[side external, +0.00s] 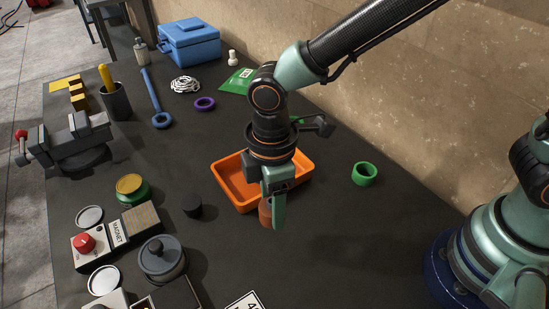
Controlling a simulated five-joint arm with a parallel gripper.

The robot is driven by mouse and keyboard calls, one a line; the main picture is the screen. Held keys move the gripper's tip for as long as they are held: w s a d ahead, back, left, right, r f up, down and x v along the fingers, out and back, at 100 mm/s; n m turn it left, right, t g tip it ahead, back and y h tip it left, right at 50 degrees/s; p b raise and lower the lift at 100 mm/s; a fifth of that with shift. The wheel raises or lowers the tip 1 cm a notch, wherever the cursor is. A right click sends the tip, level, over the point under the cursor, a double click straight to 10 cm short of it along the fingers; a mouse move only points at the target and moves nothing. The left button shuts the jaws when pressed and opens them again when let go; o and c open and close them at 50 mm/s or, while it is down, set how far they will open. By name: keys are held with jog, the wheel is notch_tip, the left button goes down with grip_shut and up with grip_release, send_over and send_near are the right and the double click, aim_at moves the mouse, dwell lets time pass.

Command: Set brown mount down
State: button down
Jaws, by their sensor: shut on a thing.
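The brown mount (265,213) is a small reddish-brown cylinder at the front edge of the orange tray, partly hidden behind my finger. My gripper (273,212) points straight down and is shut on the mount. From this view I cannot tell whether the mount touches the table or hangs just above it. The orange tray (228,183) lies behind my gripper, and its middle is hidden by my wrist.
A green ring-shaped mount (364,173) stands to the right. A black cylinder (192,206) is left of the tray. A grey lidded pot (162,257) and a red-button magnet box (88,245) are front left. The table (340,235) is clear at front right.

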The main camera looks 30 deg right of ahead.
notch_tip(320, 180, down, 9)
jog(key=shift+r, duration=0.1)
dwell(0.4)
jog(key=shift+f, duration=0.2)
jog(key=shift+c, duration=1.1)
grip_release()
